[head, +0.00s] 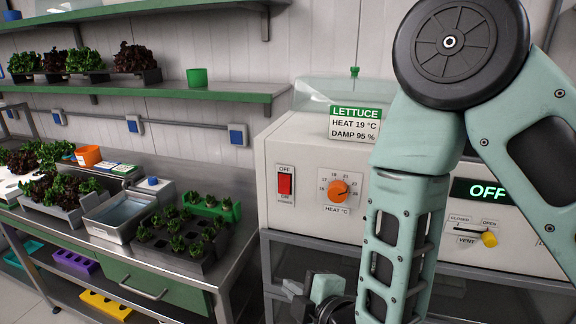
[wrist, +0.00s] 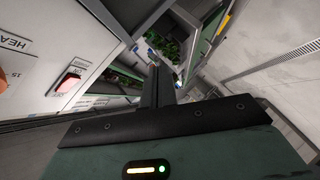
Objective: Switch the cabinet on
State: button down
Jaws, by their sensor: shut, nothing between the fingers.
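The cabinet (head: 310,228) is a pale box with a dark display (head: 488,192) reading OFF in green. Its red rocker switch (head: 285,184) is on the left of the front panel, marked OFF above and ON below. In the wrist view the switch (wrist: 68,82) shows at the left, looking lit pinkish red. My gripper (wrist: 157,72) is shut and empty, pointing past the cabinet's edge, apart from the switch. In the head view only part of my wrist shows at the bottom, below the panel; the fingertips cannot be made out.
An orange heat knob (head: 338,190) sits right of the switch, and a yellow vent slider (head: 489,239) is farther right. A metal bench (head: 110,236) with a seedling tray (head: 190,262) and a water basin (head: 97,229) stands left. Green-edged shelves (head: 150,94) hang above. My arm covers part of the panel.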

notch_tip(320, 180, up, 14)
jog(key=d+n+t+p, duration=0.2)
jog(key=n+t+p, duration=0.1)
jog(key=p, duration=0.8)
jog(key=shift+s+d+f+t, duration=0.2)
jog(key=shift+t, duration=0.2)
jog(key=shift+w, duration=0.1)
jog(key=b+x, duration=0.2)
jog(key=b, duration=0.2)
jog(key=b+x, duration=0.2)
jog(key=b, duration=0.2)
jog(key=shift+w+a+f, duration=0.15)
jog(key=shift+w+f, duration=0.1)
jog(key=shift+f, duration=0.05)
jog(key=b, duration=0.4)
jog(key=shift+w+a, duration=0.1)
